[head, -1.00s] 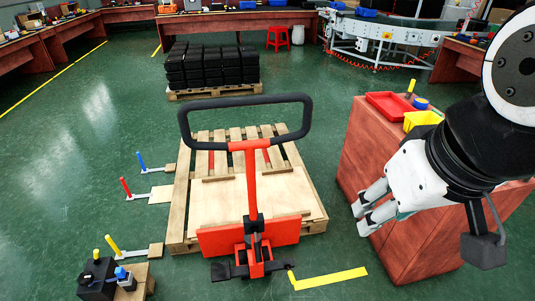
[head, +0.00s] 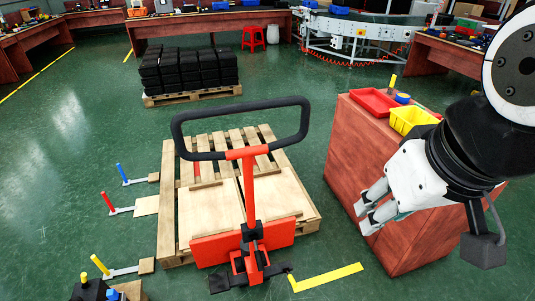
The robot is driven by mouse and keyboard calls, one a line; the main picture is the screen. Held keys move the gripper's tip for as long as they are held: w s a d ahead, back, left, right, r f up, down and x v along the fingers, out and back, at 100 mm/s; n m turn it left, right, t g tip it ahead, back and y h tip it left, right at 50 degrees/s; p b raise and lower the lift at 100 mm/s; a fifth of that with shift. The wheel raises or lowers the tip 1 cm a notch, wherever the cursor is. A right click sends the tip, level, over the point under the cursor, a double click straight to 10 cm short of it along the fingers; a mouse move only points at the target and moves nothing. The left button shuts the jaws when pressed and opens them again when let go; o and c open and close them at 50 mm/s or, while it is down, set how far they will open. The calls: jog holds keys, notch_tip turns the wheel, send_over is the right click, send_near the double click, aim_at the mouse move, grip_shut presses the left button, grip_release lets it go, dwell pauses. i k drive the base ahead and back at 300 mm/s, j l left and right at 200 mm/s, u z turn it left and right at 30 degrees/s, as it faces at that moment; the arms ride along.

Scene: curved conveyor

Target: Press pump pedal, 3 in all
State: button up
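A red pallet jack (head: 250,193) with a black loop handle stands in front of a wooden pallet (head: 168,205). At its foot, low in the head view, a black pedal-like part (head: 222,281) sticks out to the left. A smaller dark part (head: 277,270) sticks out to the right. I cannot tell for sure which one is the pump pedal. My gripper (head: 364,218) hangs to the right of the jack, in front of the red cabinet in the picture. Its two pale fingers are apart, with nothing seen between them. It touches neither pedal part.
The red cabinet (head: 400,215) at right bears a red tray (head: 373,102) and a yellow bin (head: 410,120). A yellow floor line (head: 328,278) lies right of the jack. Small levers (head: 122,173) stand at left. A pallet of black crates (head: 190,70) is behind. Green floor between is open.

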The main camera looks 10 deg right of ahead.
aim_at(218, 282)
jog(key=j+z, duration=0.35)
jog(key=j, duration=0.4)
jog(key=k+j+z, duration=0.1)
jog(key=j+z, duration=0.25)
jog(key=j, duration=0.35)
